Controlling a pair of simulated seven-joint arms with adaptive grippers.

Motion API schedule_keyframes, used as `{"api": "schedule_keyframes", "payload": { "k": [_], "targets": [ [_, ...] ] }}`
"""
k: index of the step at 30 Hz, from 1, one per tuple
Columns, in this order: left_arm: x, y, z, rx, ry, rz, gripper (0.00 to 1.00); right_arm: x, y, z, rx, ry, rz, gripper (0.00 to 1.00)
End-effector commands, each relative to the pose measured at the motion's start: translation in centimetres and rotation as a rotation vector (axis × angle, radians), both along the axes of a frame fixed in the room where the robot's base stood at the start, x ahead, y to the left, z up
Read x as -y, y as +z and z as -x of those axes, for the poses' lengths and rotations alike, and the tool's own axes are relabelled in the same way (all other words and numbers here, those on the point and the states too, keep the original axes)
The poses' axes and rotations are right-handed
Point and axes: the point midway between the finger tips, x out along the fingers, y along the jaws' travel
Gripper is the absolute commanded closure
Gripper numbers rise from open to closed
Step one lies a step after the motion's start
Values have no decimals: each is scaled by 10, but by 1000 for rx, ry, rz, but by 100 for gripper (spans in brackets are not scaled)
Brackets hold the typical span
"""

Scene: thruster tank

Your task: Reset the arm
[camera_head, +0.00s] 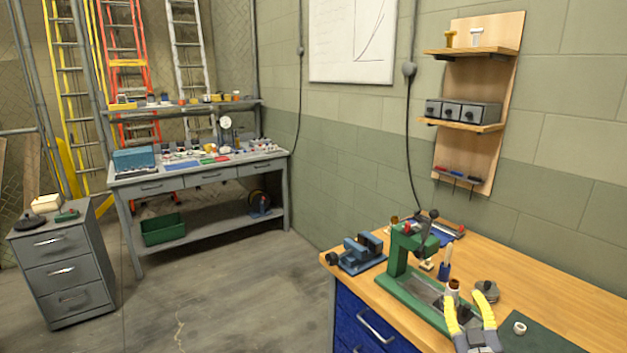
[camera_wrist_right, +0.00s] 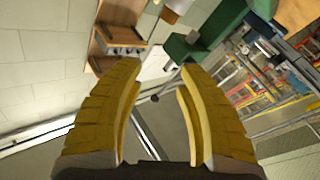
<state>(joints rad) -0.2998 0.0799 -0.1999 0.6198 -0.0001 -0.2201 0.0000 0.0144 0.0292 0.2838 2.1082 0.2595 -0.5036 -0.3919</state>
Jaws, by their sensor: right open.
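My right gripper (camera_head: 470,322) has yellow fingers and shows at the bottom right of the head view, above the wooden workbench (camera_head: 585,290). Its two fingers are spread apart, with nothing between them. In the right wrist view the same open fingers (camera_wrist_right: 160,75) point up the picture, and that view is tilted. A small white and brown cylinder (camera_head: 453,288) shows close to the fingertips in the head view; I cannot tell whether they touch. My left gripper is in neither view.
A green press (camera_head: 395,262) and a blue vise (camera_head: 360,252) stand on the workbench. A grey round part (camera_head: 487,290) and a white ring (camera_head: 519,328) are near the gripper. A wooden shelf board (camera_head: 468,160) hangs on the wall. Open floor (camera_head: 225,290) lies left of the bench.

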Motion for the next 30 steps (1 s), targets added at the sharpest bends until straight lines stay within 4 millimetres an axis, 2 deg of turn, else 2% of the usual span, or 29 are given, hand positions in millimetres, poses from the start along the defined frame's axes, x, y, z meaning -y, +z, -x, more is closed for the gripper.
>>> {"api": "schedule_keyframes", "payload": {
  "k": [1, 5, 6, 9, 12, 18, 30],
  "targets": [
    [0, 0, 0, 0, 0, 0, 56, -15, -28, 15, -100, 18, 30, 64],
    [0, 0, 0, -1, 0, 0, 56, -44, -93, 59, -347, 42, 97, 64],
    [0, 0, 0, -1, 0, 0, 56, -52, -110, 76, -420, 46, 116, 64],
    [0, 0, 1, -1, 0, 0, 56, -66, -150, 122, -593, 45, 166, 64],
    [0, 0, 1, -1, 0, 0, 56, -74, -175, 162, -725, 36, 205, 64],
    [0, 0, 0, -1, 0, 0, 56, -79, -201, 222, -899, 11, 261, 64],
    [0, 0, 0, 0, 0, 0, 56, -80, -218, 313, -1127, -41, 345, 64]
  ]
}}
